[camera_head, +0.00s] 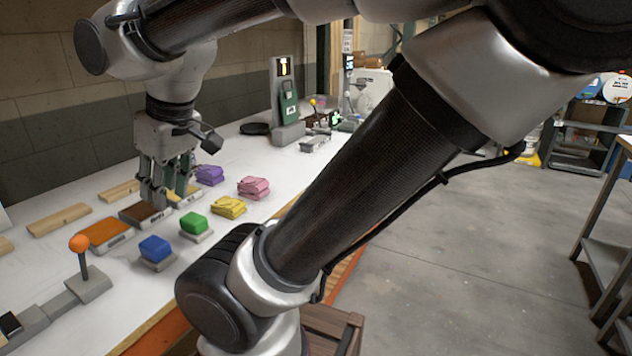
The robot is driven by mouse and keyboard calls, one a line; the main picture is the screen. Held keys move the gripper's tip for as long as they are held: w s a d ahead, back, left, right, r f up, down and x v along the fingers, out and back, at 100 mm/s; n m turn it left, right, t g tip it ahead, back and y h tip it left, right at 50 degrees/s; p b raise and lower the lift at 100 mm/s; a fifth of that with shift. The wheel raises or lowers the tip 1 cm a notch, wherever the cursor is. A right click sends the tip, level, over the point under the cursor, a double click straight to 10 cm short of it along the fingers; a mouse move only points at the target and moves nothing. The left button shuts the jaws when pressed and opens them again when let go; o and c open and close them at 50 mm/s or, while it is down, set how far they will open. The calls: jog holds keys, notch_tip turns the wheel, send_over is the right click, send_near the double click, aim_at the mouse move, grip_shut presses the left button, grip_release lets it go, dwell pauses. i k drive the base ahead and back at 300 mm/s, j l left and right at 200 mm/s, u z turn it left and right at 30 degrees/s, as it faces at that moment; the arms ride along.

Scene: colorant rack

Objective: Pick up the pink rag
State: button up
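The pink rag (253,187) lies folded on the white table, toward its right edge. My gripper (167,200) points down over the table, to the left of the pink rag and apart from it. Its fingers are beside a brown block in a tray (146,214) and a yellowish block in a tray (184,195). I cannot tell whether the fingers touch either one or how far apart they are.
A purple rag (209,175) and a yellow rag (229,207) lie near the pink one. Green (194,222) and blue (155,248) blocks stand in front. An orange-knobbed lever (80,245) rises at the near left.

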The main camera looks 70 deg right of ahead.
aim_at(255, 188)
jog(key=z, duration=1.35)
jog(key=u, duration=1.65)
jog(key=z, duration=1.7)
